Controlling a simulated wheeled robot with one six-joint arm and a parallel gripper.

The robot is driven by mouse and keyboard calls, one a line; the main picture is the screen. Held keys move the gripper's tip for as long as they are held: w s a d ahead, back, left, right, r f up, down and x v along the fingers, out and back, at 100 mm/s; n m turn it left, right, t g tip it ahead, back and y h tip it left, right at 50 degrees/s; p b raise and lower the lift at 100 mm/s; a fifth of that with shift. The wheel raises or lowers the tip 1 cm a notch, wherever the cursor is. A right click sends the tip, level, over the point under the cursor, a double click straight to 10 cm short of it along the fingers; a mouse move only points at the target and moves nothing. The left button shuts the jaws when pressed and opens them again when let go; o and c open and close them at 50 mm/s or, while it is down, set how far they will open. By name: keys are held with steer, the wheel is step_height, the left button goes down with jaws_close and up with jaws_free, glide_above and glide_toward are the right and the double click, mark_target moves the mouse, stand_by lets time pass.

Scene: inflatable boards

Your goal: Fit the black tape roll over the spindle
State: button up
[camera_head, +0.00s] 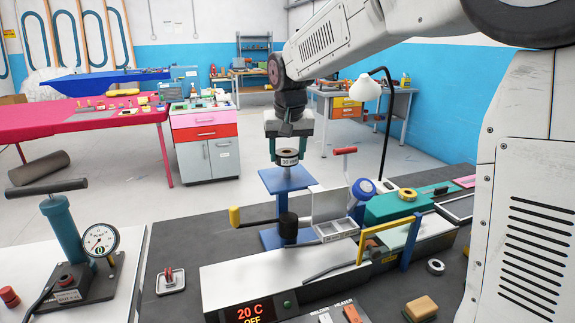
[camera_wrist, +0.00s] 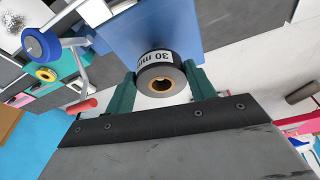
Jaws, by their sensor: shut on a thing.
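A black tape roll (camera_wrist: 160,83) with a white "30 mm" label and a brown core is held between the green fingers of my gripper (camera_wrist: 163,88) in the wrist view. In the head view, the roll (camera_head: 288,158) hangs under my gripper (camera_head: 288,149), above a blue stand (camera_head: 284,181). The blue plate fills the background behind the roll in the wrist view. A black cylinder (camera_head: 288,226) stands below, in front of the blue stand. I cannot tell whether it is the spindle, and no other spindle shows clearly.
A white welding unit (camera_head: 277,271) with a red display lies in front. A small grey tray (camera_head: 337,228), a blue wheel (camera_head: 363,188), a yellow handle (camera_head: 378,232) and a green block (camera_head: 398,203) with a yellow roll crowd the right. A gauge pump (camera_head: 65,235) stands left.

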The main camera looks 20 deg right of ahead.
mark_target(288, 155)
step_height(288, 155, down, 4)
steer(key=shift+r, duration=0.15)
steer(key=o, duration=1)
steer(key=shift+r, duration=0.15)
steer(key=d+v, duration=0.1)
steer(key=v, duration=0.9)
steer(key=s+d+f+n, duration=0.1)
steer(key=s+d, duration=0.1)
steer(key=s, duration=1.7)
steer(key=shift+n+g+y, duration=0.3)
steer(key=shift+n+g, duration=0.3)
steer(key=shift+g, duration=0.3)
steer(key=s+f, duration=0.3)
steer(key=s, duration=0.2)
steer(key=s+f, duration=0.3)
steer(key=s, duration=0.2)
steer(key=s+d+f, duration=0.1)
steer(key=s+f, duration=0.2)
steer(key=s, duration=0.2)
steer(key=shift+s, duration=0.3)
